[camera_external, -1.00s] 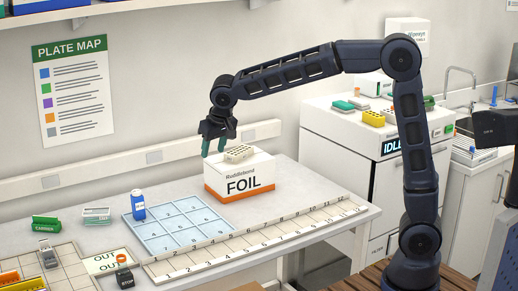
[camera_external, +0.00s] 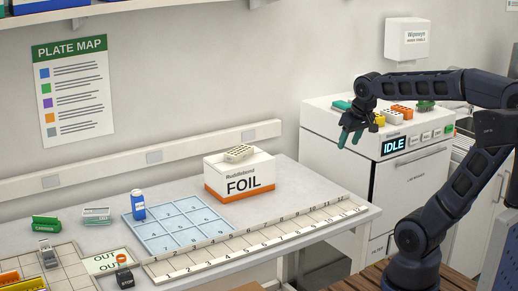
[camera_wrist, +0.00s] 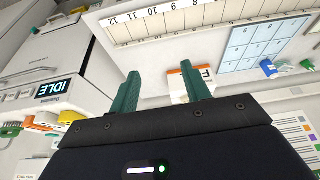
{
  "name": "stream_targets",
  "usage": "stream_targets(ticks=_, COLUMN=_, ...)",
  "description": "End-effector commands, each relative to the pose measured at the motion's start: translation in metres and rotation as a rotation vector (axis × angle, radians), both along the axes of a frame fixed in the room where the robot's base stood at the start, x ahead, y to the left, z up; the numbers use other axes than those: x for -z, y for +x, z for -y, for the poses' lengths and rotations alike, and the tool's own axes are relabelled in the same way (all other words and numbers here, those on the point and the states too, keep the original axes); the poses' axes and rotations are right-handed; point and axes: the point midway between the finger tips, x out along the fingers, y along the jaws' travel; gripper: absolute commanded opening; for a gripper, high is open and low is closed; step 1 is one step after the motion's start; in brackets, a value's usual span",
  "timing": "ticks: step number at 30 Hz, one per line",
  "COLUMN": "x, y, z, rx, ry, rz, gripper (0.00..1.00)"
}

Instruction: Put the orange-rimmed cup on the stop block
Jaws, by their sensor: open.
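The small orange-rimmed cup (camera_external: 122,259) is at the front left of the bench in the external view. It appears upright on top of the dark stop block (camera_external: 125,278), whose front reads STOP; at this size I cannot fully tell resting on it from standing just behind it. My gripper (camera_external: 350,139) is far to the right of both, in the air in front of the white IDLE machine. In the wrist view my gripper (camera_wrist: 160,70) has its green fingers apart with nothing held. I cannot make out the cup or the block in the wrist view.
The FOIL box (camera_external: 240,177) with a pale rack on top stands at the bench's back. A blue bottle (camera_external: 138,204) stands on the blue grid mat (camera_external: 180,222). A numbered strip (camera_external: 260,238) runs along the front. The IDLE machine (camera_external: 350,160) carries several coloured racks.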

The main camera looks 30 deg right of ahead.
Motion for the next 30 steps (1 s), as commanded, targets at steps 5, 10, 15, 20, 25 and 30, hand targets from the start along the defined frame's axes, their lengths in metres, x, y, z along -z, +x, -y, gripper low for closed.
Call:
stream_targets(ticks=5, x=0.021, y=-0.045, z=0.027, rx=0.021, ry=0.004, rz=0.015, gripper=0.47)
stream_targets(ticks=10, x=0.033, y=-0.067, z=0.037, rx=0.025, ry=0.004, rz=0.022, gripper=0.47)
stream_targets(ticks=15, x=0.037, y=-0.073, z=0.039, rx=0.025, ry=0.004, rz=0.023, gripper=0.47)
stream_targets(ticks=20, x=0.037, y=-0.072, z=0.039, rx=0.025, ry=0.005, rz=0.023, gripper=0.47)
stream_targets(ticks=25, x=0.037, y=-0.072, z=0.039, rx=0.025, ry=0.005, rz=0.023, gripper=0.47)
stream_targets(ticks=30, x=0.037, y=-0.072, z=0.039, rx=0.025, ry=0.005, rz=0.023, gripper=0.47)
